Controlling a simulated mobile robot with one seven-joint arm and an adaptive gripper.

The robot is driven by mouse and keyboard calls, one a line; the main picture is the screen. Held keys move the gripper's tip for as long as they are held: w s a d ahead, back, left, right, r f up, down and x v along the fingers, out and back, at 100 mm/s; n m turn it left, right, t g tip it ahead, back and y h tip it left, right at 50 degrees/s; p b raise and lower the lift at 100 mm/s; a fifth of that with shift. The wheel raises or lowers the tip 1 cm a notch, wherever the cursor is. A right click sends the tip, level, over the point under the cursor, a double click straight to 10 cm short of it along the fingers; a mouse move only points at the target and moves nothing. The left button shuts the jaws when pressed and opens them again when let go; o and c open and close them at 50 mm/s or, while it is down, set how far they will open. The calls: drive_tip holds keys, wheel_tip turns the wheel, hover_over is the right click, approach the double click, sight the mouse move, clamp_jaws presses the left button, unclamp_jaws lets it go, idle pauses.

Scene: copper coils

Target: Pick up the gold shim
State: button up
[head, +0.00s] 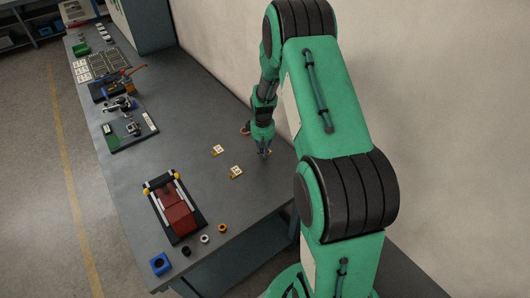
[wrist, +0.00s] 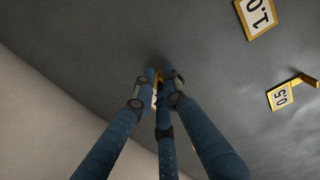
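My gripper (head: 263,153) is low over the grey bench, near the wall side, pointing down. In the wrist view its blue fingers (wrist: 158,76) come close together around a small gold piece with a pale label, the gold shim (wrist: 155,91). The fingers hide most of this shim; only a bit of gold shows by the fingertips in the head view. Two other gold pieces with white labels lie apart from the gripper: one marked 1.0 (wrist: 257,15) and one marked 0.5 (wrist: 281,96), which has a raised gold tab.
The wall (head: 215,50) runs close along one side. A green board (head: 130,130) and other parts lie farther off.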

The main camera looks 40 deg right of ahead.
drive_tip(key=shift+r, duration=0.1)
clamp_jaws()
drive_tip(key=shift+r, duration=0.4)
drive_tip(key=r, duration=0.2)
drive_tip(key=shift+s+r+p, duration=0.2)
drive_tip(key=shift+r+p, duration=0.15)
drive_tip(key=shift+r, duration=0.05)
drive_tip(key=s+a, duration=0.2)
drive_tip(key=s, duration=0.2)
drive_tip(key=s+a, duration=0.2)
drive_tip(key=s, duration=0.3)
drive_tip(key=s+a+r+p, duration=0.1)
drive_tip(key=s+a, duration=0.1)
drive_tip(key=s, duration=0.3)
drive_tip(key=shift+s+a+r, duration=0.1)
drive_tip(key=shift+a, duration=0.05)
